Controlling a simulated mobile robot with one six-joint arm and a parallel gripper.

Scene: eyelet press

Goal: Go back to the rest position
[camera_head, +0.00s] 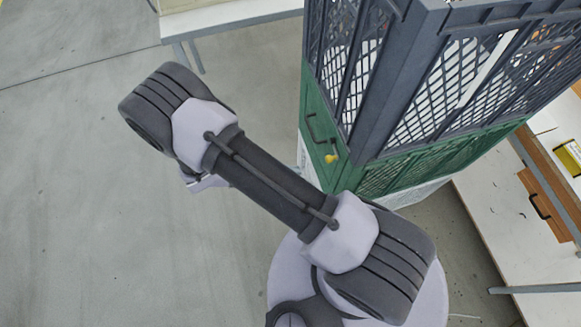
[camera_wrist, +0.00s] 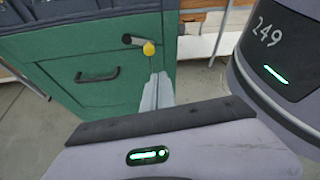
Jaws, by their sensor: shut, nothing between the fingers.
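My gripper (camera_wrist: 157,78) shows in the wrist view as two pale grey fingers side by side, shut and empty. Beyond its tips is a yellow knob (camera_wrist: 149,48) on the front of a green cabinet (camera_wrist: 115,55). I cannot tell how far the tips are from the knob, but nothing is held. In the head view my arm stretches across the middle, and my gripper is hidden below its far end. The yellow knob (camera_head: 331,158) also shows there on the green cabinet (camera_head: 315,128), right of my arm.
A dark mesh cage (camera_head: 425,100) tops the green cabinet. A dark handle (camera_wrist: 97,76) sticks out of its front. A white bench (camera_head: 510,235) with an orange drawer stands at right. A pale table (camera_head: 230,18) stands at the back. Grey floor (camera_head: 90,230) at left is clear.

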